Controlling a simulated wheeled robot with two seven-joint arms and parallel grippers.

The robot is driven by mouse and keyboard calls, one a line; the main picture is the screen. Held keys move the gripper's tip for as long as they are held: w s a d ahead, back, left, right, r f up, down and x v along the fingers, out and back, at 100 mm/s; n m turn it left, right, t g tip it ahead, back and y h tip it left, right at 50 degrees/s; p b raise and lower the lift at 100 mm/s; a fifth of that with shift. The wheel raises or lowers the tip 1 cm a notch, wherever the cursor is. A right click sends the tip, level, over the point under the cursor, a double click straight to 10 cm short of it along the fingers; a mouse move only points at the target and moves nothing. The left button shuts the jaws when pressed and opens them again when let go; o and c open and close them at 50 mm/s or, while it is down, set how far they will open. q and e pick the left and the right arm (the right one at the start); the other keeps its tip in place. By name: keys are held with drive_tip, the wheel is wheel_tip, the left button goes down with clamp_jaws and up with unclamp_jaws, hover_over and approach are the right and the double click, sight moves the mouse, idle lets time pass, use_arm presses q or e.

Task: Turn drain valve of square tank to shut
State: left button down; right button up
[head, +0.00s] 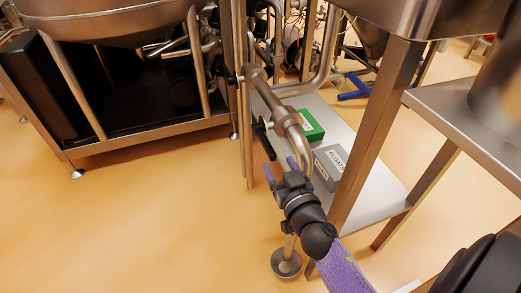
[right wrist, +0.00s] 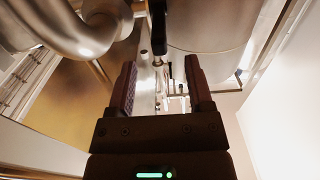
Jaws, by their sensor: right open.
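The square tank (head: 425,15) is the steel vessel on legs at the upper right in the head view. A steel drain pipe (head: 287,118) bends down beside its frame. A black valve handle (head: 263,140) sticks out on the pipe's left side, pointing downward. My right gripper (head: 281,167) is open and empty just below the handle and beside the pipe's lower bend. In the right wrist view a black handle (right wrist: 158,27) shows ahead, above and between the spread fingers (right wrist: 162,75), apart from them. My left gripper is not in view.
A shelf (head: 372,200) under the tank holds a green box (head: 309,126) and a grey box (head: 330,165). A tank leg (head: 375,130) stands right of my right gripper. A steel frame with a round vessel (head: 90,20) stands left. The floor at left is clear.

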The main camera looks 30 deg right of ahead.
sight(268, 144)
drive_tip(key=x, duration=0.7)
drive_tip(key=shift+b, duration=0.4)
clamp_jaws()
idle(0.8)
